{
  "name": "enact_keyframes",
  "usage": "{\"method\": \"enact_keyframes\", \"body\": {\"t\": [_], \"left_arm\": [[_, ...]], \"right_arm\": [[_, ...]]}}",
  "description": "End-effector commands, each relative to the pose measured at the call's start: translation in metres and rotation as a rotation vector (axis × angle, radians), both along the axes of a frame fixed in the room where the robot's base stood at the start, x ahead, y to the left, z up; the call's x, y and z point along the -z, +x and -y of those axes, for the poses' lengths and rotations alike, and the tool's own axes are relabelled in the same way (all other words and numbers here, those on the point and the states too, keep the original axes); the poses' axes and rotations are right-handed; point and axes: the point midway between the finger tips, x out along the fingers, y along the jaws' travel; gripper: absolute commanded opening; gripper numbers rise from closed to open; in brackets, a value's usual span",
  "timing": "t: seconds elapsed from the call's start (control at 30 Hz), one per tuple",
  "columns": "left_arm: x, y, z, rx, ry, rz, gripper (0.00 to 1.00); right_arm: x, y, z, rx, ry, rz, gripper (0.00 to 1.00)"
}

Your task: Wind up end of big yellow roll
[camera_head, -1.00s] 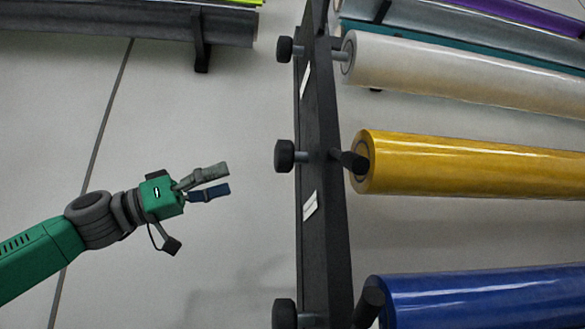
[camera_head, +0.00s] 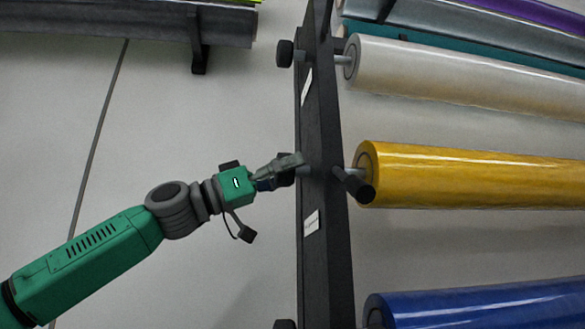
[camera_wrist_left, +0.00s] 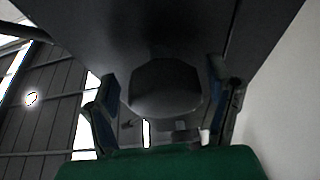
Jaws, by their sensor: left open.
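The big yellow roll (camera_head: 470,178) lies across the right side of the head view, its near end at the black rack post. A dark round knob (camera_head: 286,176) sits on the other side of the post, level with the roll, and is partly hidden by my gripper. My left gripper (camera_head: 283,172) is at this knob with its fingers open. In the left wrist view the faceted face of the knob (camera_wrist_left: 165,88) lies between the two spread fingers (camera_wrist_left: 160,110). I cannot tell whether the fingers touch it. My right gripper is not in view.
The black rack post (camera_head: 323,180) runs top to bottom just past the gripper. A white roll (camera_head: 460,75) lies above the yellow one and a blue roll (camera_head: 480,300) below. Another knob (camera_head: 285,54) is higher on the post.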

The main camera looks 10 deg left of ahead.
Motion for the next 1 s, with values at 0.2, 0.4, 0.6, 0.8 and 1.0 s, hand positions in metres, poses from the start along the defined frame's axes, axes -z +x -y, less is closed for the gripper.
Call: {"method": "enact_keyframes", "body": {"t": [0.2, 0.4, 0.6, 0.8, 1.0], "left_arm": [[0.000, 0.001, 0.002, -0.002, 0.001, -0.001, 0.73], [0.000, 0.002, 0.011, -0.002, 0.006, -0.002, 0.22], [0.001, 0.005, 0.016, -0.001, 0.008, -0.004, 0.23], [0.003, 0.005, 0.015, 0.000, 0.010, -0.005, 0.23], [0.004, 0.004, 0.014, 0.000, 0.008, -0.018, 0.23]], "right_arm": [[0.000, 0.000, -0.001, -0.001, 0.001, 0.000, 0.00], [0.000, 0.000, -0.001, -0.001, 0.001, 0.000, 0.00], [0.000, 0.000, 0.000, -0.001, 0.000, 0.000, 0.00], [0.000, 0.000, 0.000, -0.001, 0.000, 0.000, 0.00], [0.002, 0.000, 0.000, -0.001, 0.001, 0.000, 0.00]]}}
